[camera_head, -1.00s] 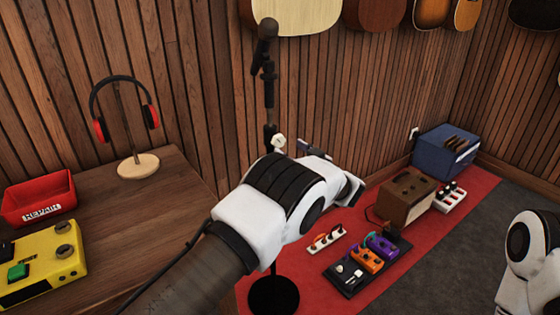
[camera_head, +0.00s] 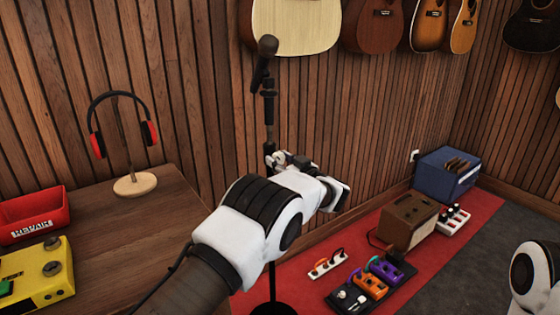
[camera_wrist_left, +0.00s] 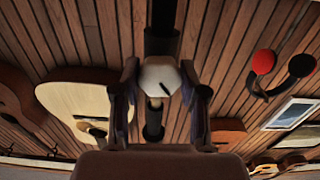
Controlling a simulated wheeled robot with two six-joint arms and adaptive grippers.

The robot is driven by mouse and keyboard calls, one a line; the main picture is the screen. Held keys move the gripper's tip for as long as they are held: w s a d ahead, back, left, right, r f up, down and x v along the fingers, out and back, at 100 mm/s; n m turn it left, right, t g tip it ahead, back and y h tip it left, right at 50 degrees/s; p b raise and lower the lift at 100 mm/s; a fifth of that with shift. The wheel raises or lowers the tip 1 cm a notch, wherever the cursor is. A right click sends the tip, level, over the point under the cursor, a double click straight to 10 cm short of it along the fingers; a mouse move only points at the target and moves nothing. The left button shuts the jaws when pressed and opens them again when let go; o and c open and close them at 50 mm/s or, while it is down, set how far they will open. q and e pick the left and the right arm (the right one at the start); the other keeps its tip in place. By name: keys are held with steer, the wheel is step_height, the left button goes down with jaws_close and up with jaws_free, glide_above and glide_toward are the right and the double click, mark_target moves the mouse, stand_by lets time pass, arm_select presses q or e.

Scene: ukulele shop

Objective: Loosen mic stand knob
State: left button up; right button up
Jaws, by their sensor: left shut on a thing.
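The mic stand (camera_head: 270,105) is upright with a dark microphone (camera_head: 264,60) on top. Its knob (camera_wrist_left: 160,77), pale and faceted with a dark mark, sits on the dark pole in the left wrist view. My left gripper (camera_head: 284,160) reaches the stand at knob height, and its fingers hide most of the knob in the head view. In the left wrist view the two fingers of the left gripper (camera_wrist_left: 164,92) are on either side of the knob, shut on it. Only a white part of my right arm shows at the right edge; its gripper is out of view.
A wooden table (camera_head: 110,245) at left holds headphones on a stand (camera_head: 135,183), a red bin (camera_head: 35,215) and a yellow pedal (camera_head: 40,275). A pedalboard (camera_head: 340,300), a brown amp (camera_head: 405,222) and a blue case (camera_head: 445,172) are on the floor. Guitars hang behind.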

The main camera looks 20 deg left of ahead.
arm_select(q)
steer(key=shift+n, duration=0.3)
steer(key=n, duration=0.2)
steer(key=shift+n, duration=0.3)
steer(key=n+b, duration=0.1)
steer(key=n, duration=0.2)
steer(key=shift+f, duration=0.1)
steer(key=n+b, duration=0.1)
steer(key=n, duration=0.3)
steer(key=shift+n+b, duration=0.3)
steer(key=shift+n, duration=0.1)
steer(key=shift+n+b, duration=0.5)
steer(key=shift+n, duration=0.8)
steer(key=o, duration=1.1)
steer(key=shift+o, duration=0.2)
